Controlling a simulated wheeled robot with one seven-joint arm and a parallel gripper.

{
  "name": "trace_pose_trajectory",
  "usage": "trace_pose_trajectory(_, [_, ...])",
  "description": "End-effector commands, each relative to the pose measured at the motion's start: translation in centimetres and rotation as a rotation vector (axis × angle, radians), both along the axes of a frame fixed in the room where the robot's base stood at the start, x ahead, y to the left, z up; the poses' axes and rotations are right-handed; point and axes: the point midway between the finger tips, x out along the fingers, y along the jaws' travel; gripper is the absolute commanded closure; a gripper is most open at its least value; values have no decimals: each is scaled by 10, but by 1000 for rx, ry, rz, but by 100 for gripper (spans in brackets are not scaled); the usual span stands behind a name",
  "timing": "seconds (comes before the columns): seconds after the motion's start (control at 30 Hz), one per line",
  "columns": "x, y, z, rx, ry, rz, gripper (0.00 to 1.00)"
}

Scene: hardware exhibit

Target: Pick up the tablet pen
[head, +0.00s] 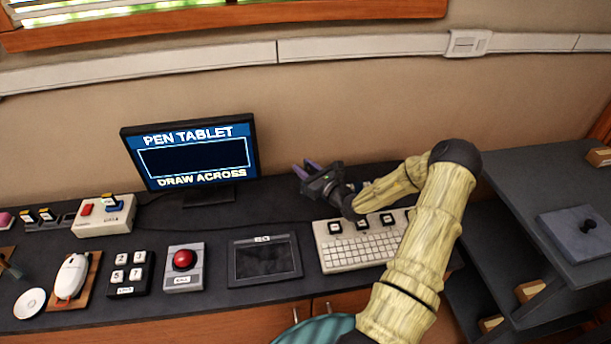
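A dark drawing tablet (240,275) lies on the desk in front of the monitor, with a small white label at its top edge. I cannot make out a separate pen on it or beside it. My gripper (304,168) is above the back of the desk, right of the monitor and behind the keyboard. My arm comes in from the lower right and hides part of the keyboard.
A monitor (190,155) reads "PEN TABLET, DRAW ACROSS". Dark shelves (541,180) stand at right.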

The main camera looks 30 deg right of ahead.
Motion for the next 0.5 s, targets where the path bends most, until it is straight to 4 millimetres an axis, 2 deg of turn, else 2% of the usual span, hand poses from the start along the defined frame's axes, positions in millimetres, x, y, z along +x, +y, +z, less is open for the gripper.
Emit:
trace_pose_trajectory(0.3, [0,0,0,0,0,0,69])
trace_pose_trajectory(0.43, [0,0,0,0,0,0,95])
trace_pose_trajectory(0.47, [0,0,0,0,0,0,100])
trace_pose_trajectory(0.5, [0,0,0,0,0,0,100])
